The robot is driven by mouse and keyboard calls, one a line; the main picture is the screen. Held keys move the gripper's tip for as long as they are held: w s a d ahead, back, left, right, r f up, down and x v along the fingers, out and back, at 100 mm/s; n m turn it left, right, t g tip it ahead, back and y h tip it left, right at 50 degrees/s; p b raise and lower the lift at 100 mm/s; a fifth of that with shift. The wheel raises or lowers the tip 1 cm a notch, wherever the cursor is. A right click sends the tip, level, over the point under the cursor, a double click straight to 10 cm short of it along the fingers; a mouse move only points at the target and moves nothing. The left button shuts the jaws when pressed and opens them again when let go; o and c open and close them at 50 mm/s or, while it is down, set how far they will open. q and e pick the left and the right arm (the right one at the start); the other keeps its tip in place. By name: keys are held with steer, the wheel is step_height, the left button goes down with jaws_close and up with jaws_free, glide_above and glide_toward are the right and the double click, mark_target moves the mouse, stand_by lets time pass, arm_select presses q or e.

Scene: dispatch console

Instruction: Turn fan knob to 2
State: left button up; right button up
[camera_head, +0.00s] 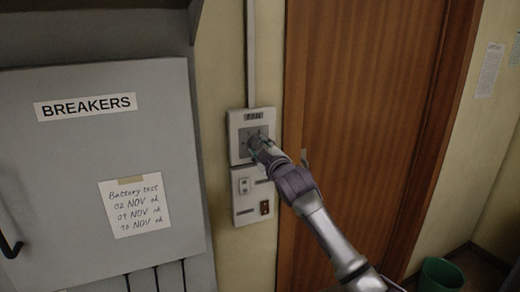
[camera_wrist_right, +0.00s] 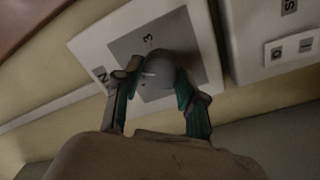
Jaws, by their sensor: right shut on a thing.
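The fan knob (camera_wrist_right: 158,72) is a dark grey round knob on a grey square dial in a white wall plate (camera_head: 236,133). My right gripper (camera_head: 257,145) reaches the knob from the lower right in the head view. In the right wrist view my right gripper (camera_wrist_right: 155,98) has its two teal-padded fingers on either side of the knob, shut on it. A "3" shows on the dial beside the knob; the other numbers are mostly hidden, and I cannot tell which one the knob points to. My left gripper is not in view.
A grey breaker cabinet (camera_head: 60,150) stands to the left. A brown wooden door (camera_head: 365,100) is to the right, with a green bin (camera_head: 440,275) beyond it.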

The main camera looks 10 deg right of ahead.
steer(key=shift+f, duration=0.1)
steer(key=o, duration=1.1)
steer(key=shift+o, duration=0.2)
steer(key=s+d, duration=0.2)
steer(key=s, duration=0.9)
steer(key=shift+s+f, duration=0.25)
steer(key=shift+s, duration=0.15)
